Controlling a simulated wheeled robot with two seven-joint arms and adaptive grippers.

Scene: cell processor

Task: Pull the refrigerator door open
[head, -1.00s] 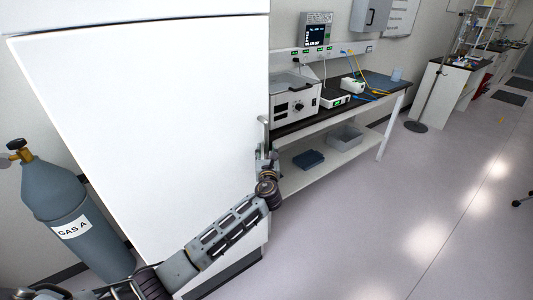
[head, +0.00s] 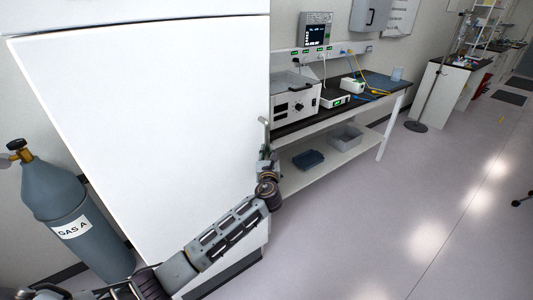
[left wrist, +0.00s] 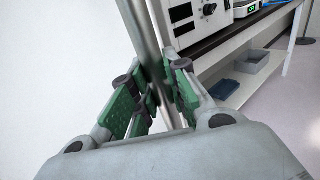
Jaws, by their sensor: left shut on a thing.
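The refrigerator door (head: 150,120) is a large plain white panel filling the left half of the head view. Its upright grey bar handle (head: 265,128) is at the door's right edge. My left gripper (head: 265,158) is at this handle, its arm rising from the bottom left across the lower door. In the left wrist view, the green-padded fingers of my left gripper (left wrist: 157,92) are shut around the handle (left wrist: 143,40), one on each side. I cannot tell from these views whether the door stands slightly ajar. My right gripper is not in view.
A grey gas cylinder (head: 62,205) stands left of the refrigerator. A bench (head: 345,107) with a white instrument (head: 292,97) stands close to its right. A grey bin (head: 345,136) and a blue tray (head: 308,160) are on the lower shelf.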

